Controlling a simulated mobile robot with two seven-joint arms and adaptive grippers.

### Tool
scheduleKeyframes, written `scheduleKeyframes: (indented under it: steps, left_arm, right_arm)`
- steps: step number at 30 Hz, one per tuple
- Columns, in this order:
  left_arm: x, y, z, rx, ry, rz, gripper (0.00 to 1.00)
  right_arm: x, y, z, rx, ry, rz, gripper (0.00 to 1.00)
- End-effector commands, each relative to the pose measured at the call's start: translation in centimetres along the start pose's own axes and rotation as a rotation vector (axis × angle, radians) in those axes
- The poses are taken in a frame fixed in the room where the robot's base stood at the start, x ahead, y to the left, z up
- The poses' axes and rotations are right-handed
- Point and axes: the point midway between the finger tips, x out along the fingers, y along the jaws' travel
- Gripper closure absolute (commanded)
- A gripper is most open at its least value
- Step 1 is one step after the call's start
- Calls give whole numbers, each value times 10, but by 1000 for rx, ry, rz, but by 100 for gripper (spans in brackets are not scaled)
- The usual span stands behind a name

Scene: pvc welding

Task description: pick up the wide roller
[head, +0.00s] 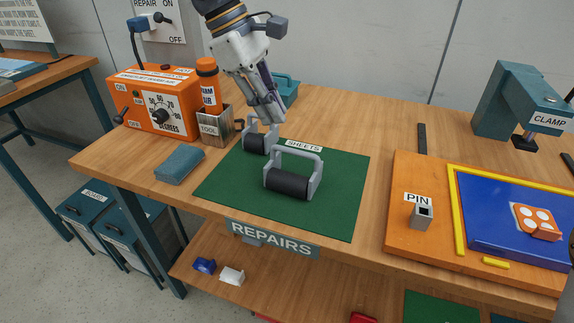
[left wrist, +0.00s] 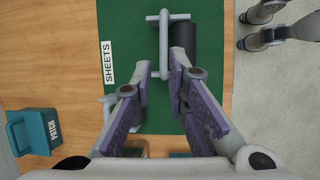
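The wide roller (head: 288,184) has a black cylinder and a grey frame handle. It lies on the green mat (head: 340,205), and its cylinder also shows in the left wrist view (left wrist: 184,45). A narrower roller (head: 256,143) of the same kind stands behind it, mostly covered by a finger in the left wrist view. My left gripper (head: 276,116) comes down from above, behind the wide roller and beside the narrow one. In the left wrist view its fingers (left wrist: 160,62) are apart, with part of the wide roller's grey handle showing between their tips.
A blue-grey block (head: 179,164) lies left of the mat. The tool holder (head: 217,126), orange heater box (head: 155,100) and teal patch container (head: 287,88) stand left and behind. An orange board (head: 410,240) with a pin block (head: 421,213) and a clamp (head: 515,100) are right.

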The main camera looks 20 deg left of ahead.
Motion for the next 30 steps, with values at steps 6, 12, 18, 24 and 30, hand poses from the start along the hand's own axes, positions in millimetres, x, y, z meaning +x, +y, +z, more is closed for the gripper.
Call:
scheduleKeyframes:
  steps: [6, 12, 18, 24, 30]
  left_arm:
    - [46, -1, -1, 0, 0, -7, 85]
    - [79, -3, -1, 1, 0, -7, 85]
    - [103, -3, -1, 2, 2, -3, 85]
    - [102, -2, 0, 3, 2, -1, 85]
    - [103, -3, 0, 3, 2, -1, 85]
  right_arm:
    - [4, 0, 3, 0, -12, 1, 60]
    - [4, 0, 2, 0, -12, 1, 60]
    - [6, 0, 4, 0, -17, 1, 60]
    - [6, 0, 3, 0, -16, 1, 60]
    - [5, 0, 3, 0, -14, 1, 60]
